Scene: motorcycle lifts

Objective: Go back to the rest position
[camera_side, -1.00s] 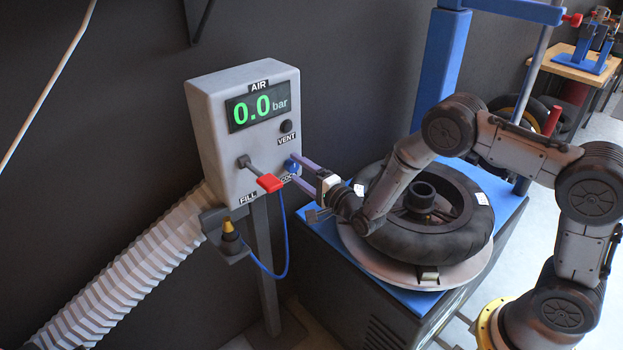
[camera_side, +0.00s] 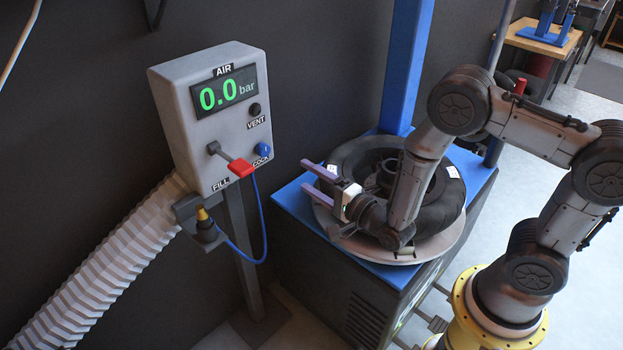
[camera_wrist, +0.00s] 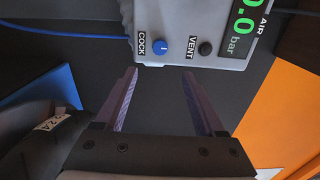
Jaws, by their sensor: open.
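My gripper (camera_side: 311,179) is open and empty in the side view, in front of the tyre and to the right of the air station, clear of it. Its two purple fingers also show in the wrist view (camera_wrist: 158,76), spread apart with nothing between them. The grey air station (camera_side: 172,127) stands at the left with a display reading 0.0 bar. Its blue COCK knob (camera_side: 263,149) shows beyond the fingers in the wrist view (camera_wrist: 160,47), apart from them. The dark VENT button (camera_side: 254,109) sits above the knob.
A black tyre (camera_side: 440,197) lies on the changer's round plate (camera_side: 452,239), close under my arm. A blue post (camera_side: 404,65) rises behind it. A red-handled FILL lever (camera_side: 240,167) sticks out from the station. A blue hose (camera_side: 264,215) hangs beneath. Open floor lies at the right.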

